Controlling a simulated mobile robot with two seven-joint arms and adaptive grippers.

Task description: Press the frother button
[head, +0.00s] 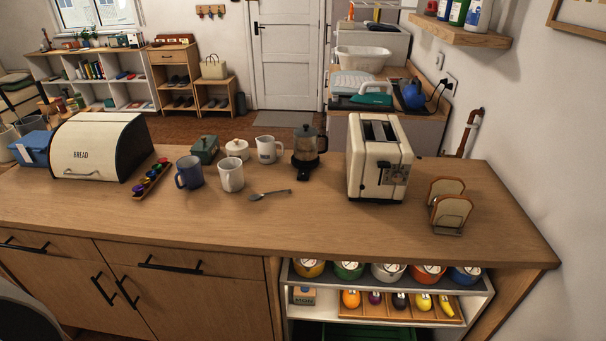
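What looks like the frother (306,146) stands on the wooden counter, left of the toaster, in the head view. It is a dark, see-through jug with a lid and a handle on its right side. It sits upright on a dark base (304,172) whose front part sticks out toward me. The button is too small to make out for certain. Neither of my grippers is in view.
A cream toaster (373,160) stands to the right, with a toast rack (449,212) beyond it. A white pitcher (267,150), a white mug (231,178), a blue mug (188,173) and a spoon (270,194) lie left. The counter front (300,225) is clear.

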